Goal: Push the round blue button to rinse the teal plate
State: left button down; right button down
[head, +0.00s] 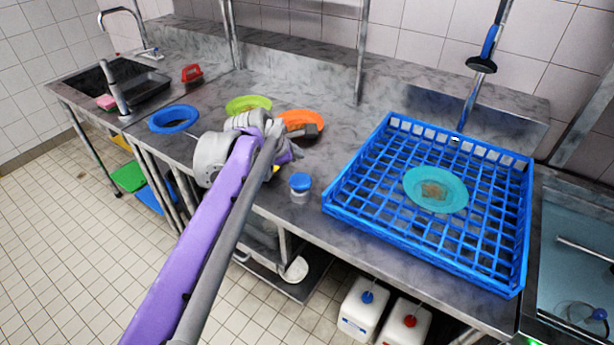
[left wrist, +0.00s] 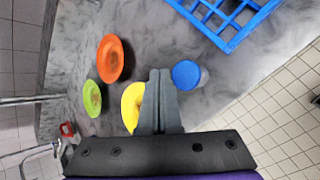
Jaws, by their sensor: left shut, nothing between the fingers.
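The round blue button (head: 301,182) sits on a short pale base on the grey counter, left of the blue rack. In the left wrist view the button (left wrist: 186,74) is just right of my fingertips, apart from them. The teal plate (head: 447,182) lies in the blue rack with a brown smear in its middle. My left gripper (head: 312,131) is shut and empty above the counter, up and behind the button in the head view; its closed fingers also show in the left wrist view (left wrist: 160,78). My right gripper is out of view.
The blue rack (head: 349,196) fills the counter's right part, below a hanging sprayer (head: 481,65). An orange plate (head: 296,115), a lime plate (head: 248,103) and a blue plate (head: 173,118) lie around my gripper. A yellow plate (left wrist: 131,106) is partly hidden by the fingers.

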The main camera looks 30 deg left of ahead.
pick_arm(q)
jog(key=shift+w+a+r+n, duration=0.25)
jog(key=shift+w+a+n, duration=0.1)
jog(key=shift+w+n, duration=0.15)
jog(key=shift+w+a+r+n, duration=0.2)
jog(key=shift+w+a+n, duration=0.1)
jog(key=shift+w+n, duration=0.15)
jog(key=b, duration=0.5)
send_near(303, 174)
jog(key=w, duration=0.1)
jog(key=w+f, duration=0.1)
jog(key=w, duration=0.1)
jog(key=shift+w+d+f, duration=0.1)
jog(key=shift+w+f, duration=0.05)
jog(key=shift+f, duration=0.15)
jog(key=shift+f+b, duration=0.5)
jog(key=shift+f, duration=0.2)
dwell(0.4)
jog(key=shift+f, duration=0.4)
